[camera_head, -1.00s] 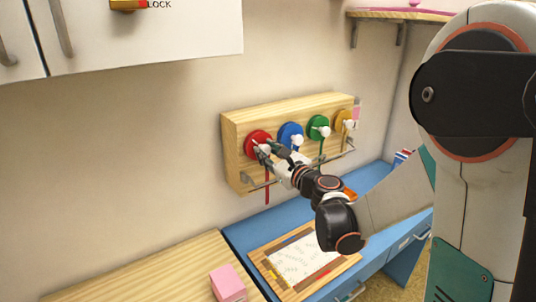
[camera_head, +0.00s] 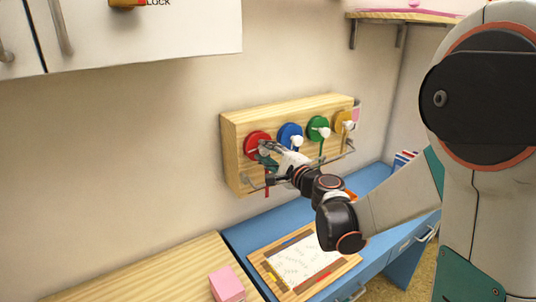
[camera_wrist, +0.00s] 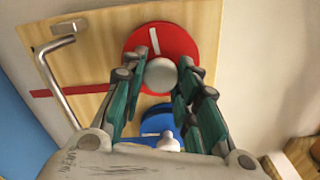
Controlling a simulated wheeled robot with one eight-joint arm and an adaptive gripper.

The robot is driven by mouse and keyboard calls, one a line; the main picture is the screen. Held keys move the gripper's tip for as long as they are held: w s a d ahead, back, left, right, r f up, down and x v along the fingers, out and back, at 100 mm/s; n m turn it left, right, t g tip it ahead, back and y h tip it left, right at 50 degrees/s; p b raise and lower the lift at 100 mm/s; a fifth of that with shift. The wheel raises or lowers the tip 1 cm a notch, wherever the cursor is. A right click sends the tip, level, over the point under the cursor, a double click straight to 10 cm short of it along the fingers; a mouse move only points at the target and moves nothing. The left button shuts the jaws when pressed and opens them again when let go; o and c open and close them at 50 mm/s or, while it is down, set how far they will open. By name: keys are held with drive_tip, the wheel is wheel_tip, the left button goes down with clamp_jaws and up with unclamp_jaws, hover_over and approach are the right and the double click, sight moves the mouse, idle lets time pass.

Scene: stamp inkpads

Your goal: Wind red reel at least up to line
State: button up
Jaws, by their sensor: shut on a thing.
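The red reel (camera_head: 251,139) is the leftmost disc on a wooden wall board (camera_head: 232,155). In the wrist view the red reel (camera_wrist: 190,42) carries a short white mark and a round pale knob (camera_wrist: 160,75). My gripper (camera_wrist: 158,72) has its green-padded fingers on both sides of this knob and is shut on it. In the head view my gripper (camera_head: 264,155) covers part of the reel. A red strap (camera_head: 267,191) hangs below the reel; its short lower end shows beneath my gripper. In the wrist view the strap (camera_wrist: 70,92) runs left across the board. I cannot make out the line.
Blue (camera_head: 286,131), green (camera_head: 317,122) and yellow (camera_head: 341,118) reels sit to the right on the board. A metal rail (camera_head: 335,156) runs along its lower front. Below are a blue desk (camera_head: 240,233), a framed whiteboard (camera_head: 300,262) and a pink block (camera_head: 227,284).

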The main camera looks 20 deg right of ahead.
drive_tip(key=n, duration=0.4)
drive_tip(key=shift+n, duration=0.3)
drive_tip(key=n, duration=0.3)
drive_tip(key=shift+n, duration=0.4)
drive_tip(key=n, duration=0.3)
drive_tip(key=shift+s+n, duration=0.1)
drive_tip(key=shift+n, duration=0.2)
drive_tip(key=shift+r+n, duration=0.1)
drive_tip(key=shift+n, duration=1.8)
drive_tip(key=o, duration=1.1)
